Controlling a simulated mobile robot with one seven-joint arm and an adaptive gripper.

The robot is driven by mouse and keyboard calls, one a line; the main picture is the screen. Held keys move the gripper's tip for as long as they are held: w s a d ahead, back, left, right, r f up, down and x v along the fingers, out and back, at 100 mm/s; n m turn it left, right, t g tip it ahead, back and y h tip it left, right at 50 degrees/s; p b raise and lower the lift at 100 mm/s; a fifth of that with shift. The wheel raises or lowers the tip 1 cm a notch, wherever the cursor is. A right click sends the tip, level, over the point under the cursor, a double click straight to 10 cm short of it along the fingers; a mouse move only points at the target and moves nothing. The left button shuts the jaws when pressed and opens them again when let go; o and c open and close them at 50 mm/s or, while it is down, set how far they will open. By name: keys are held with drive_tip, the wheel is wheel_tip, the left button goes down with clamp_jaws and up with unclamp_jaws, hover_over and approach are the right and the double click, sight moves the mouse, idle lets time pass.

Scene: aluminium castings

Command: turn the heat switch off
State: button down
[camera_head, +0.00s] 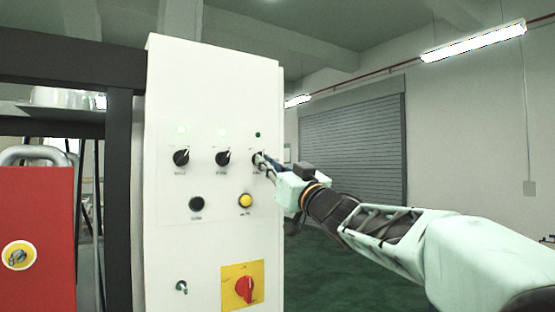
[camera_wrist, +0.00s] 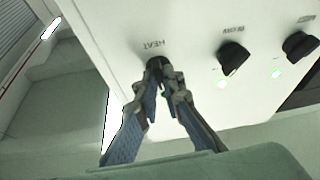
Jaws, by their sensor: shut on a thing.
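The heat switch (camera_head: 256,158) is the rightmost of three black rotary knobs on the white control panel (camera_head: 212,90). In the wrist view the heat switch (camera_wrist: 153,62) sits beside an upside-down HEAT label. My gripper (camera_head: 264,162) reaches in from the right. Its fingertips (camera_wrist: 161,76) are shut on the heat switch, one on each side. The fingers cover much of the knob, so I cannot tell its pointer direction. The small lamp (camera_head: 258,135) above the heat switch looks dark green, unlike the pale, bright lamps above the other two knobs.
To the left are the middle knob (camera_head: 222,158) and the left knob (camera_head: 181,157). Below are a black button (camera_head: 196,204), a yellow button (camera_head: 246,201) and a red main switch (camera_head: 244,289). A red cabinet (camera_head: 48,225) stands far left. Open floor lies right of the panel.

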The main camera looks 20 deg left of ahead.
drive_tip(key=n+g+p, duration=0.1)
drive_tip(key=n, duration=0.2)
drive_tip(key=n+g+y+p, duration=0.1)
drive_tip(key=n+g, duration=0.1)
drive_tip(key=n, duration=0.2)
drive_tip(key=shift+w+d+r+y, duration=0.1)
drive_tip(key=shift+w+y, duration=0.05)
drive_tip(key=shift+y, duration=0.15)
drive_tip(key=shift+n+g, duration=0.3)
drive_tip(key=c, duration=2.1)
unclamp_jaws()
drive_tip(key=shift+d, duration=0.1)
drive_tip(key=v, duration=1.2)
